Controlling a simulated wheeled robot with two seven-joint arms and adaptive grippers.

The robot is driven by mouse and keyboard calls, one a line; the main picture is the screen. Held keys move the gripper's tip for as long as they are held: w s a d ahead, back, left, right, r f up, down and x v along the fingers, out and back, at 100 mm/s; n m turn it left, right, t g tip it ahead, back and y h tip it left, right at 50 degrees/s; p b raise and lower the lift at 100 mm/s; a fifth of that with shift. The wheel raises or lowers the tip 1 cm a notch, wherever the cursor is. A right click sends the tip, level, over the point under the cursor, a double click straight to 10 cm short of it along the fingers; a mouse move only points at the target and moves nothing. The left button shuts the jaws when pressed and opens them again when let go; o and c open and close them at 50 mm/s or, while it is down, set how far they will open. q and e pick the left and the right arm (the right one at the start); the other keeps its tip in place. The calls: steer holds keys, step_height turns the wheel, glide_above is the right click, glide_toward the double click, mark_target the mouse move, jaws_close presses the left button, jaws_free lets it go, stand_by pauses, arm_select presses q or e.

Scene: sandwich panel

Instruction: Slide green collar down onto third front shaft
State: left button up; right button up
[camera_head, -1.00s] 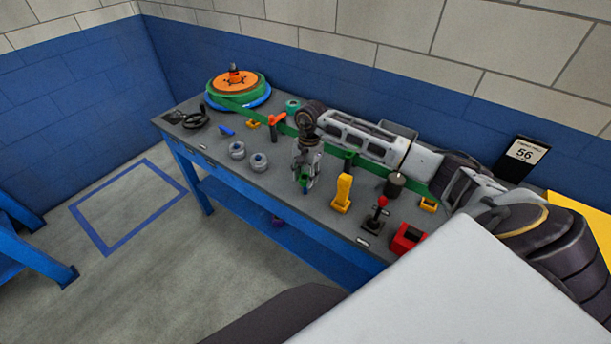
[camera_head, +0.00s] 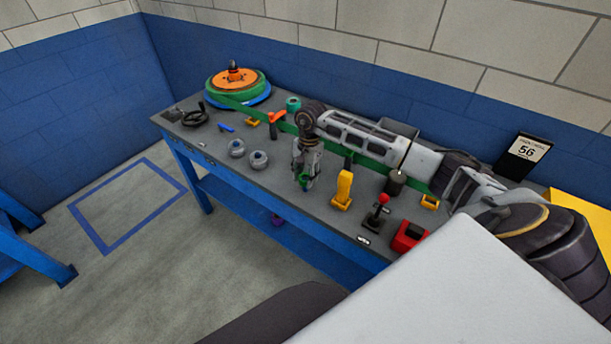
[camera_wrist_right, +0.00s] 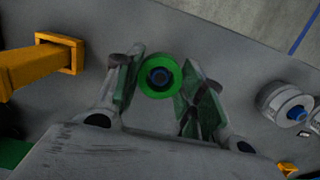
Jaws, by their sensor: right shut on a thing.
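My right gripper (camera_head: 304,180) points down over the front part of the workbench. It is shut on the green collar (camera_wrist_right: 145,87), a ring held between its two fingertips. In the head view the collar (camera_head: 304,182) is small and partly hidden by the fingers. How far the collar sits down the shaft cannot be told. Two grey collars (camera_head: 237,148) (camera_head: 259,160) stand to the left in the same front row. My left gripper is not in view.
A yellow lever (camera_head: 342,190) stands close to the right of the gripper; a red-knobbed joystick (camera_head: 381,209) and a red box (camera_head: 409,236) lie farther right. A green belt runs behind, from an orange-topped reel (camera_head: 236,80). A black handwheel (camera_head: 195,117) is at far left.

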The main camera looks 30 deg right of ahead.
steer(key=shift+f+b, duration=1.45)
steer(key=shift+f, duration=0.4)
steer(key=shift+f, duration=0.1)
steer(key=o, duration=1.1)
steer(key=shift+r+p, duration=2.2)
steer(key=shift+r, duration=3.05)
steer(key=shift+s+f, duration=0.1)
